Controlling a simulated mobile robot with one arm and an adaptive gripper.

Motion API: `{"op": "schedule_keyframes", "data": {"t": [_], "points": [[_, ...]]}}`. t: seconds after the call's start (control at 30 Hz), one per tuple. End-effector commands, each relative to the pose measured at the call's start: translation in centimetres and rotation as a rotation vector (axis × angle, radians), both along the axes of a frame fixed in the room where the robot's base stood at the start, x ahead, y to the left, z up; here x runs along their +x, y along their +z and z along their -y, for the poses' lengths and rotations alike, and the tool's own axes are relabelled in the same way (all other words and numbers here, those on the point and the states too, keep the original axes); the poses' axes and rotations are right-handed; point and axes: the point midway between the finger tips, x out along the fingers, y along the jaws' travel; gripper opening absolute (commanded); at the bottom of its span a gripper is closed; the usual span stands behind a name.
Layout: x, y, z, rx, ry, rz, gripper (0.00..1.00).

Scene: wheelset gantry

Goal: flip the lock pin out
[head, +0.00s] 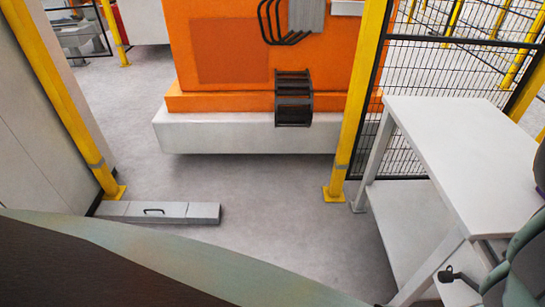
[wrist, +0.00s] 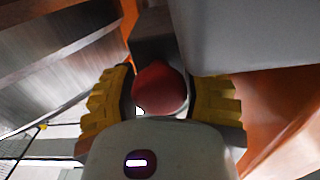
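In the wrist view a round red knob (wrist: 158,86), which looks like the end of the lock pin, sits between the two yellow fingers of my gripper (wrist: 161,98). The fingers lie close against it on both sides and appear shut on it. Behind the knob is a dark block (wrist: 155,35); the rest of the pin is hidden. The head view shows neither the knob nor my gripper's fingers.
The wrist view has a grey panel (wrist: 245,35) close at upper right, and metal surfaces (wrist: 60,55) at left. In the head view, an orange machine (head: 225,50), yellow posts (head: 350,120) and a white table (head: 455,150) stand around open grey floor.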

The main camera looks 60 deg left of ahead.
Motion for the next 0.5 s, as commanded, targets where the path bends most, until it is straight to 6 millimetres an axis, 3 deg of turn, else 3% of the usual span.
{"op": "schedule_keyframes", "data": {"t": [0.07,0.4,0.5], "points": [[-0.01,0.00,0.01,0.000,0.000,0.000,0.35],[0.01,0.01,-0.01,0.000,0.000,0.000,0.00],[0.00,0.01,-0.01,0.000,0.000,0.000,0.00]]}}
